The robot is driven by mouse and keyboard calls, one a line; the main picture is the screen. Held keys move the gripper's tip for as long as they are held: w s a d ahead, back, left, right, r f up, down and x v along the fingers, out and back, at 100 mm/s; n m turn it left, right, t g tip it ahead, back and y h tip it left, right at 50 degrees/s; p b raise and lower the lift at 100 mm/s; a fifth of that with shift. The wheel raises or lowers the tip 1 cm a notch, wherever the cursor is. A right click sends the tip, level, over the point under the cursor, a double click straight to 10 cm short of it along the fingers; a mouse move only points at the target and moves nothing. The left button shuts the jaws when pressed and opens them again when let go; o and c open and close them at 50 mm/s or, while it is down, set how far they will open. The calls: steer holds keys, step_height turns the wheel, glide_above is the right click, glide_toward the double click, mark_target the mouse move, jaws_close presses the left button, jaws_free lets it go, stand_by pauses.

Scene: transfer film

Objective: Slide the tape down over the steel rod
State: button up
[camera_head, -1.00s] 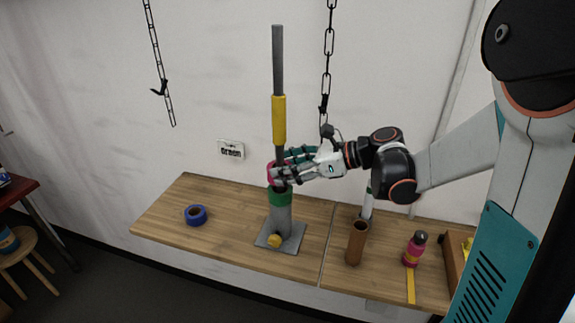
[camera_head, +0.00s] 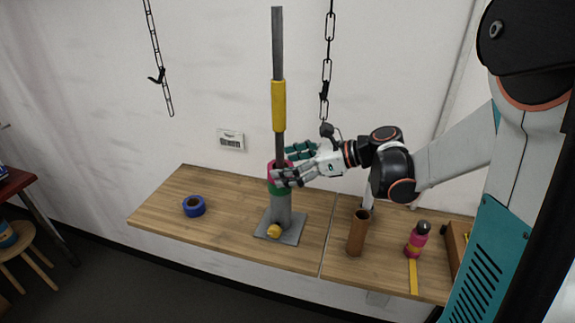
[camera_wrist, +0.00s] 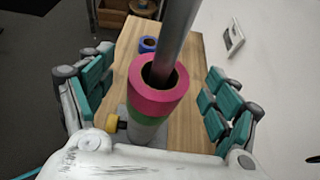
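The steel rod (camera_head: 278,45) stands upright with a yellow sleeve (camera_head: 279,106) on its upper part and a thicker grey lower part. The pink tape (camera_head: 272,180) is a ring around the rod, directly above the green tape (camera_head: 277,190). In the wrist view, the pink tape (camera_wrist: 150,103) encircles the rod (camera_wrist: 175,40) and appears to rest on the green ring (camera_wrist: 148,132). My gripper (camera_head: 285,165) is open, its teal-and-grey fingers spread on both sides of the pink tape, with gaps visible in the wrist view (camera_wrist: 153,95).
A blue tape roll (camera_head: 194,206) lies left on the wooden table (camera_head: 235,225). A brown tube (camera_head: 358,234), a pink bottle (camera_head: 418,240) and a yellow strip (camera_head: 413,277) are to the right. A chain (camera_head: 327,60) hangs just behind my gripper.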

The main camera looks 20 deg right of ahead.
steer(key=v, duration=1.2)
stand_by(0.6)
